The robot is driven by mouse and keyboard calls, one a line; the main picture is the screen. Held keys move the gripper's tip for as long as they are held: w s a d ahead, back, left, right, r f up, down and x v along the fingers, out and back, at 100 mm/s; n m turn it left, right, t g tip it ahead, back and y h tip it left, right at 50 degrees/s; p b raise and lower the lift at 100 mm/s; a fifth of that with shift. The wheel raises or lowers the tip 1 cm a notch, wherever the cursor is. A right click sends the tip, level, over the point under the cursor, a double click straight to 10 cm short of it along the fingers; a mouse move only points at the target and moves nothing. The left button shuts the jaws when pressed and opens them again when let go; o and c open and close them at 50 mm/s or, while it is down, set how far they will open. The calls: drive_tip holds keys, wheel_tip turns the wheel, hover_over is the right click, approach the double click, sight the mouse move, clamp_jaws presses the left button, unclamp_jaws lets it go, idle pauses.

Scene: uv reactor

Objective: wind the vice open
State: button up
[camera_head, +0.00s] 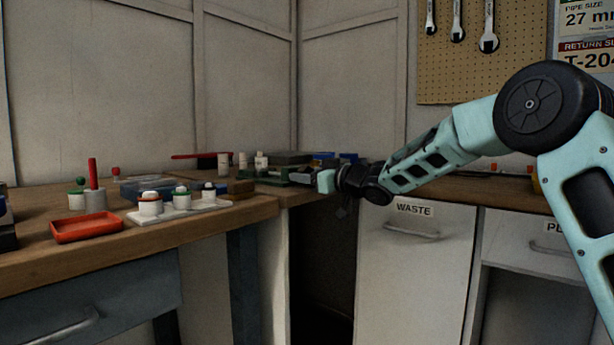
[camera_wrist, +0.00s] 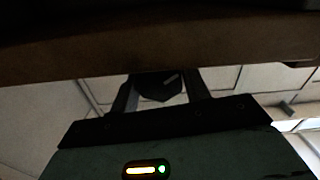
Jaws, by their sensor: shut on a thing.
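The vice (camera_head: 272,175) appears as a small dark green body at the corner of the wooden bench, partly hidden by my gripper. My gripper (camera_head: 302,177) reaches in from the right, roughly level, with its tips at the vice's near right side. In the wrist view, my gripper's two dark fingers (camera_wrist: 160,92) are shut on a dark piece (camera_wrist: 158,84), which looks like the vice's handle or screw end. The wooden bench edge hides most of the rest there. How far apart the vice's jaws stand cannot be told.
An orange-red tray (camera_head: 87,227) and a white rack (camera_head: 180,211) with several capped jars stand on the left bench. A red-handled tool lies behind (camera_head: 200,155). The WASTE cabinet (camera_head: 410,270) is below my arm. Wrenches hang on a pegboard (camera_head: 450,75).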

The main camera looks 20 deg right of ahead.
drive_tip(key=n, duration=0.3)
drive_tip(key=shift+f+n+b, duration=0.1)
drive_tip(key=shift+n+b, duration=0.6)
drive_tip(key=shift+n, duration=1.4)
drive_tip(key=shift+d+f, duration=0.3)
drive_tip(key=shift+f, duration=0.05)
drive_tip(key=o, duration=1)
drive_tip(key=shift+r, duration=0.25)
drive_tip(key=v, duration=1.9)
drive_tip(key=shift+s+r+b, duration=0.4)
drive_tip(key=shift+r+b, duration=0.05)
drive_tip(key=shift+r, duration=0.05)
